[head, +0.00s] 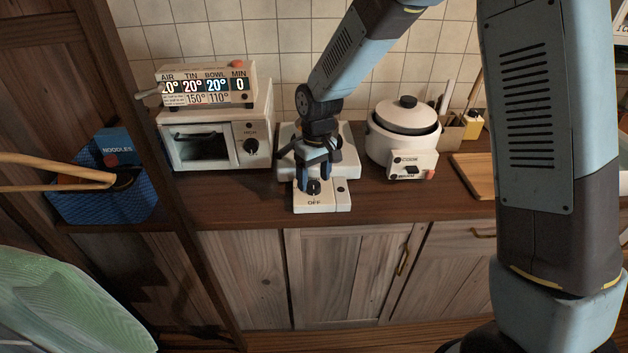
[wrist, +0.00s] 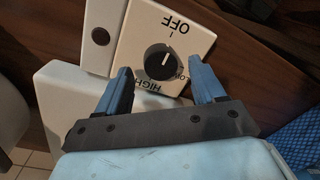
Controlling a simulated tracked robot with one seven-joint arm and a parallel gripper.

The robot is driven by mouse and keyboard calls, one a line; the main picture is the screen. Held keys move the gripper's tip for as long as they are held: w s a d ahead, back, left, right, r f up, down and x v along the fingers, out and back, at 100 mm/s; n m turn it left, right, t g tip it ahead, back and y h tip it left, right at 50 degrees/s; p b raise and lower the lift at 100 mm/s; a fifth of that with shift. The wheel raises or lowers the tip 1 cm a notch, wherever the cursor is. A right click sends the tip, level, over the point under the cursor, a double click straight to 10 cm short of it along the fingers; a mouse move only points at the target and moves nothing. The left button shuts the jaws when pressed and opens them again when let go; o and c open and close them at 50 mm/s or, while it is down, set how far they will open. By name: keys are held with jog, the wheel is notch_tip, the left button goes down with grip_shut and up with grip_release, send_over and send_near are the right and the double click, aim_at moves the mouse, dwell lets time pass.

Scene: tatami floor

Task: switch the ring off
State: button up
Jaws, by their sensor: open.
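The ring is a white hob unit (head: 347,158) on the counter, largely hidden behind my arm. Its front control panel (head: 313,204) has a black knob (head: 313,188). In the wrist view the knob (wrist: 159,61) sits among the labels OFF, LOW and HIGH. A pale pointer line shows on the knob, lying roughly along the direction of the OFF mark; I cannot tell its exact setting. My gripper (head: 313,184) points down over the panel, open. In the wrist view its blue fingers (wrist: 159,74) stand on either side of the knob, with gaps; contact is not visible.
A white toaster oven (head: 205,140) with a display box (head: 205,88) on top stands left. A white rice cooker (head: 403,135) stands right, beside a wooden board (head: 474,175). The counter's front strip is clear.

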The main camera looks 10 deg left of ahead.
aim_at(317, 182)
notch_tip(317, 182, up, 12)
jog(key=shift+w+d, duration=0.25)
jog(key=shift+w, duration=0.1)
jog(key=shift+d+r, duration=0.1)
jog(key=s+d+r+m+t, duration=0.2)
jog(key=d+r, duration=0.4)
jog(key=d, duration=0.4)
jog(key=s+d+r+m+t, duration=0.1)
jog(key=s+d+r+m, duration=0.15)
jog(key=d+r, duration=0.5)
jog(key=s+d+r+m+t, duration=0.1)
jog(key=s+d+m+t, duration=0.2)
jog(key=s+d, duration=1.2)
jog(key=shift+d+r+m+h, duration=0.3)
jog(key=shift+d+r+m, duration=0.1)
jog(key=shift+d+m, duration=0.7)
